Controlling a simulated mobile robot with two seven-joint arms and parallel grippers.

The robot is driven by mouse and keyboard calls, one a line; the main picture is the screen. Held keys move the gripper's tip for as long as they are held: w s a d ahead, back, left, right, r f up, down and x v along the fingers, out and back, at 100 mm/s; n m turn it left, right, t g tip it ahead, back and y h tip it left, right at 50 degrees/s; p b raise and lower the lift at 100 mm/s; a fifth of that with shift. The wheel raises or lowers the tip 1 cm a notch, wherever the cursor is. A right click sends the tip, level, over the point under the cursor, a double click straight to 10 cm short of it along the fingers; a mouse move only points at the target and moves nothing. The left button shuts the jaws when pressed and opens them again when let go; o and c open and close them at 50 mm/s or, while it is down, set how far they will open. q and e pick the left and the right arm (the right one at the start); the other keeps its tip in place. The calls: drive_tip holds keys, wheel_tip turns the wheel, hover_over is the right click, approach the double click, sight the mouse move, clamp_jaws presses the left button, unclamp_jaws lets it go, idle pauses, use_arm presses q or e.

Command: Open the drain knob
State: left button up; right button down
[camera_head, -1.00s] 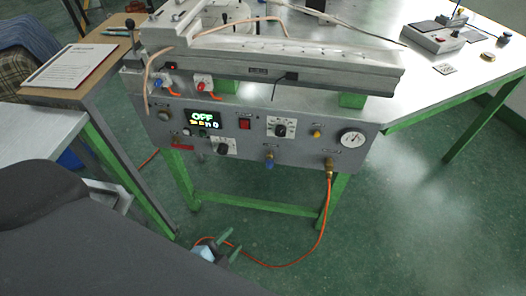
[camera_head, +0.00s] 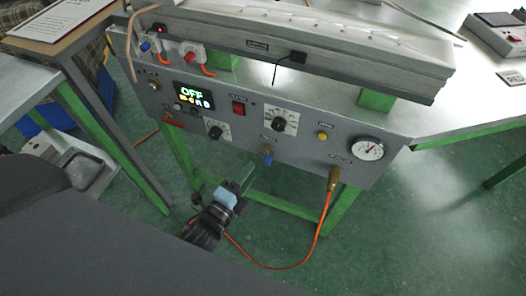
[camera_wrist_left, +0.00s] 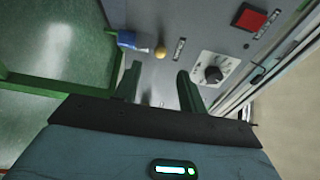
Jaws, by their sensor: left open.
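A small blue knob (camera_head: 266,156) with a brass-coloured stem sits low on the grey front panel, right of the lower-left black dial. I take it for the drain knob; the label above it is too small to read. The blue knob also shows at the upper left of the left wrist view (camera_wrist_left: 132,40), with a brass-coloured round piece beside it. My left gripper (camera_head: 223,180) is open and empty, below and left of the knob in the head view. In the left wrist view its two green fingers (camera_wrist_left: 158,84) stand apart, short of the panel. My right gripper is not in view.
The panel also carries a red switch (camera_head: 238,107), a black dial (camera_head: 216,130), a yellow knob (camera_head: 322,136) and a round gauge (camera_head: 369,149). An orange hose (camera_head: 319,235) hangs from a brass fitting (camera_head: 334,178). A green table frame (camera_head: 292,213) stands behind my left gripper.

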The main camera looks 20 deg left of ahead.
sight(265, 153)
use_arm(q)
drive_tip(key=shift+w+d, duration=0.25)
drive_tip(key=shift+w, duration=1)
drive_tip(key=shift+w+d, duration=0.2)
drive_tip(key=shift+w, duration=1.1)
drive_tip(key=shift+w+d, duration=0.25)
drive_tip(key=shift+w, duration=1)
clamp_jaws()
